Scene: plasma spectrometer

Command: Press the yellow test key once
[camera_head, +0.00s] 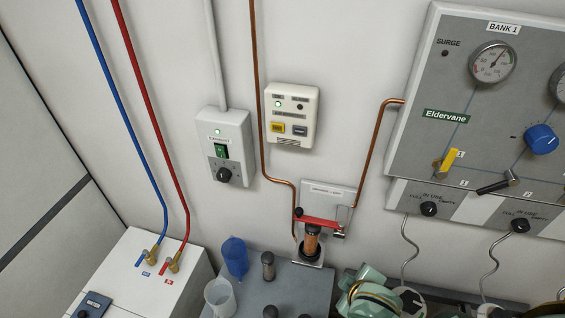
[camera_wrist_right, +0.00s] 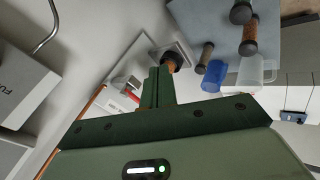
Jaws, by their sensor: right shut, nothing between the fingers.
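The yellow test key (camera_head: 277,127) sits at the lower left of a cream wall panel (camera_head: 308,128), beside a grey key (camera_head: 300,130). A green lamp (camera_head: 278,104) is lit above it, and the lamp to its right looks dark. My right gripper (camera_wrist_right: 158,82) is shut and empty in the right wrist view, its fingers pointing toward the brown cartridge. In the head view only a pale green part of what looks like my right arm shows at the bottom, below and right of the panel; its fingertips cannot be made out. My left gripper is not in view.
A grey switch box (camera_head: 228,145) is left of the panel, and a copper pipe (camera_head: 257,90) runs between them. A gauge board (camera_head: 470,95) is at right.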

